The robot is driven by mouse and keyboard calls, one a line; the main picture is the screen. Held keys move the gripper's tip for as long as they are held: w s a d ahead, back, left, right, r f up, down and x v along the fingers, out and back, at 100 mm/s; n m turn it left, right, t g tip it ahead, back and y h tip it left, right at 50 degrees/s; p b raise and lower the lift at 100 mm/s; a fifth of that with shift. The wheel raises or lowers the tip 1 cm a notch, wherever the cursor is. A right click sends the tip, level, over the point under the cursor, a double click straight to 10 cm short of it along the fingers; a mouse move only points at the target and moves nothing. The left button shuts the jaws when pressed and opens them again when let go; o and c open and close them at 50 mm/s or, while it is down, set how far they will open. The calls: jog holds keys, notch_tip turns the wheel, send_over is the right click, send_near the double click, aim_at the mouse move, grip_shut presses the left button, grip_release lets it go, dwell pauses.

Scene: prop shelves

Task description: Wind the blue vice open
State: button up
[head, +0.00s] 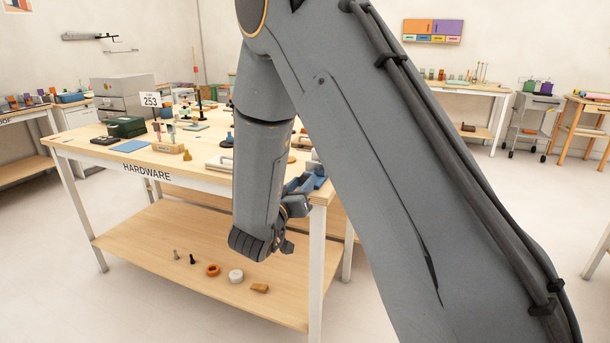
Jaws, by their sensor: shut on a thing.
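The blue vice (319,171) is at the right front corner of the table marked HARDWARE, partly hidden behind my arm. My gripper (301,190) is at the table's edge, right at the vice, and shut on its handle. The handle itself and the fingertips are too small and too covered to make out well. How far the vice's jaws are apart cannot be told.
The HARDWARE table (75,152) holds a dark green box (126,127), a blue mat (131,146), a grey cabinet (125,96) and small tools. Its lower shelf (150,235) carries several small parts, including an orange ring (213,270). Floor is free in front.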

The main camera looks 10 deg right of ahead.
jog(key=shift+s+f+n+p, duration=0.1)
jog(key=shift+f+n+p, duration=0.05)
jog(key=shift+n+p, duration=1.6)
jog(key=o, duration=1)
jog(key=shift+a, duration=0.1)
jog(key=shift+b+v, duration=0.5)
jog(key=shift+v, duration=3.35)
